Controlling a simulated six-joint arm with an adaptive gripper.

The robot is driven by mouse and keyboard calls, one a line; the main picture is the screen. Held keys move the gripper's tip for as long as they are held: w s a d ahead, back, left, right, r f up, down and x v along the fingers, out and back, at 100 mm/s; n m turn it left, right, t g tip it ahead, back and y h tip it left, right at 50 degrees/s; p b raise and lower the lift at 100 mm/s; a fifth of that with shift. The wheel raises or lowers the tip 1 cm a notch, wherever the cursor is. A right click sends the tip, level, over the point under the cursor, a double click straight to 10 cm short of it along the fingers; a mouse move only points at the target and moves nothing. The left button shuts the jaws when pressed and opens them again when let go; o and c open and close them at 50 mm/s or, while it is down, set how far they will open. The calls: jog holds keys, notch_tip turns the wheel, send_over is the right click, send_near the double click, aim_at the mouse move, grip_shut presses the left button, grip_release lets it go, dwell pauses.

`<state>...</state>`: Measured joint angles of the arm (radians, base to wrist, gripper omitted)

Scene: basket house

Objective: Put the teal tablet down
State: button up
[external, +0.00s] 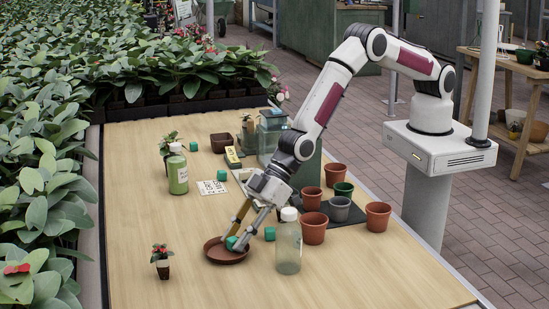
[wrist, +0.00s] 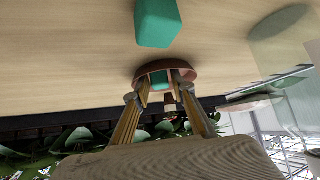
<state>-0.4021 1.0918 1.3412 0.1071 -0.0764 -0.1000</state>
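A teal tablet (external: 232,242), a small block, is in the round brown saucer (external: 226,257). My gripper (external: 238,238) reaches down into the saucer, with its fingers on either side of this tablet. In the wrist view the tablet (wrist: 159,78) sits between the two fingertips (wrist: 159,88), which look closed on its sides. The saucer's rim (wrist: 187,67) curves around it there. Whether the tablet touches the saucer's bottom is hidden. Another teal block (external: 270,234) lies on the table right of the saucer; a large teal block (wrist: 157,22) shows in the wrist view.
A clear bottle (external: 288,248) stands close right of my gripper. Several pots (external: 314,229) stand further right. More teal blocks (external: 222,175), a green bottle (external: 178,172) and a small potted plant (external: 161,262) are on the table. The table's front right is clear.

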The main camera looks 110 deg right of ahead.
jog(key=shift+r, duration=0.2)
jog(key=shift+s+d+r, duration=0.15)
jog(key=shift+s+r, duration=0.3)
jog(key=shift+r, duration=0.05)
jog(key=shift+v, duration=5.3)
